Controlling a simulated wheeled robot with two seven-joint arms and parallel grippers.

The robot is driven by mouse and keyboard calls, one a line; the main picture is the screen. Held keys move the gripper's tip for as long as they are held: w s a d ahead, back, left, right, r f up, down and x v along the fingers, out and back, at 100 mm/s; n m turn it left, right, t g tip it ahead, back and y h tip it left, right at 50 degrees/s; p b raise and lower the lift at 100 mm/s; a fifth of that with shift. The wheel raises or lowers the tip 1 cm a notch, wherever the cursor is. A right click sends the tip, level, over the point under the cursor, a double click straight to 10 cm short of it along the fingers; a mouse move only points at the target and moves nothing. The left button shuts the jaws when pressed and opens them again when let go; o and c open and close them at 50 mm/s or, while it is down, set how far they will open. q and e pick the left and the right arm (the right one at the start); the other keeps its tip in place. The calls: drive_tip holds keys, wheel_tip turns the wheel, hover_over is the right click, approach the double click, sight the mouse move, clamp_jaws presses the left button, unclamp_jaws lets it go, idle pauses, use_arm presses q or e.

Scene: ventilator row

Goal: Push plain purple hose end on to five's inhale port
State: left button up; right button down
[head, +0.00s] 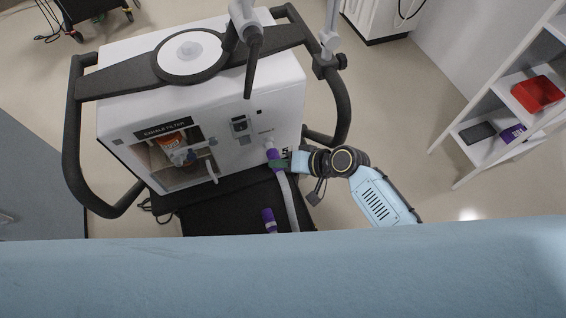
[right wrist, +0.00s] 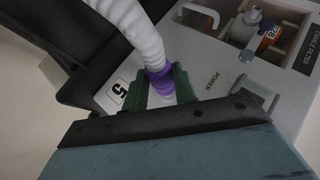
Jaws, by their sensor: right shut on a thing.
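My right gripper (head: 281,163) is shut on the plain purple hose end (head: 273,155) at the front of the white ventilator. In the right wrist view the green fingers stand either side of the purple cuff (right wrist: 159,81), with a white corrugated hose running from it. A "5" label (right wrist: 119,89) is beside it on the ventilator. The pale inhale port (head: 268,143) is right at the upper end of the held hose end, in line with it; I cannot tell how far it is pushed on. My left gripper is not in view.
Another purple hose end (head: 269,220), with light bands, lies on the black base shelf (head: 215,212) below. The exhale filter bay (head: 172,152) is left of the port. A black handle rail (head: 342,100) curves close to my right arm. A blue surface (head: 280,270) fills the near edge.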

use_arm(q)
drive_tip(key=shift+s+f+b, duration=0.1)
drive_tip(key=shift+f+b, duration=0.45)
use_arm(e)
drive_tip(key=shift+w+a+r, duration=0.1)
drive_tip(key=shift+w+a, duration=0.1)
drive_tip(key=shift+w, duration=0.45)
drive_tip(key=shift+w+a, duration=0.2)
drive_tip(key=shift+w, duration=0.4)
drive_tip(key=c, duration=1.1)
unclamp_jaws()
drive_tip(key=shift+o, duration=0.3)
drive_tip(key=p+v, duration=0.1)
drive_tip(key=v, duration=0.4)
drive_tip(key=shift+d+r, duration=0.1)
drive_tip(key=shift+d, duration=0.1)
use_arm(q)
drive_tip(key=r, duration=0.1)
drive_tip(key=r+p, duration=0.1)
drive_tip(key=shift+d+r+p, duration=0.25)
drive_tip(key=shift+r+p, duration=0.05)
use_arm(e)
approach(279, 157)
drive_tip(key=v, duration=0.3)
drive_tip(key=shift+s+d+r, duration=0.15)
drive_tip(key=shift+d+r, duration=0.1)
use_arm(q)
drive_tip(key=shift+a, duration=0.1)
